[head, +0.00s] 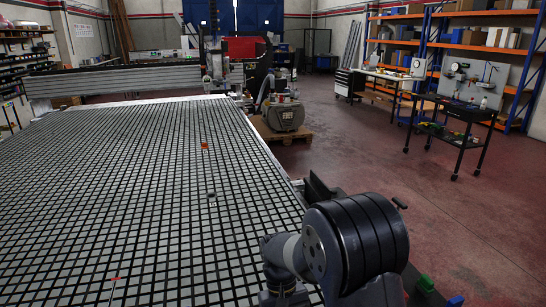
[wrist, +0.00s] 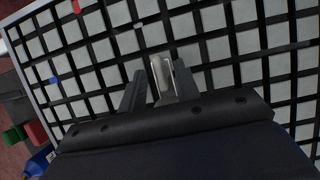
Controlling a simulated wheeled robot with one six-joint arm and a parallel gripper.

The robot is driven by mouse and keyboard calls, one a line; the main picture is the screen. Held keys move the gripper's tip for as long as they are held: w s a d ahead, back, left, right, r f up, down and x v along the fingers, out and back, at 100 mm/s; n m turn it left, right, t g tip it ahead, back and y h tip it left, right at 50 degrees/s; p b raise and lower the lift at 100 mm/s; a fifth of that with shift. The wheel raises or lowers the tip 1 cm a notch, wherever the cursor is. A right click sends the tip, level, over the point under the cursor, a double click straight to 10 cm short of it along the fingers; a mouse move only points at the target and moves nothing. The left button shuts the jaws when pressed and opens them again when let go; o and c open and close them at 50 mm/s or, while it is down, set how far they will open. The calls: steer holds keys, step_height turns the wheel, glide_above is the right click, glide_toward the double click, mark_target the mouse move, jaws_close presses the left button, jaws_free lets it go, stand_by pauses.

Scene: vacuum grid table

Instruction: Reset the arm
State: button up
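My arm (head: 345,245) shows at the lower right of the head view, bent over the near right edge of the grid table. My gripper (wrist: 160,76) is out of sight in the head view. In the wrist view its two dark fingers stand apart, pointing at the grid surface. A small grey and white piece (wrist: 164,84) shows in the gap between the fingers. Gaps seem to show beside it, and its contact with the grid is hidden. The vacuum grid table (head: 120,180) fills the left of the head view, with pale squares and dark grooves.
A small grey piece (head: 211,198) and a red piece (head: 205,146) lie on the grid. A black cart (head: 450,135) stands at the right. Red floor right of the table is largely clear.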

steer(key=v, duration=1)
steer(key=shift+r, duration=0.2)
steer(key=x, duration=1)
steer(key=shift+s+f, duration=0.1)
steer(key=shift+f, duration=0.15)
steer(key=shift+d+f+m, duration=0.1)
steer(key=shift+f+m, duration=0.05)
steer(key=shift+m, duration=0.35)
steer(key=m+y+b, duration=0.1)
steer(key=m+y, duration=0.1)
steer(key=m, duration=0.2)
steer(key=shift+d+m, duration=0.1)
steer(key=shift+m, duration=0.3)
steer(key=m+t+y+b, duration=0.1)
steer(key=m+y, duration=0.1)
steer(key=m, duration=0.3)
steer(key=shift+d, duration=0.1)
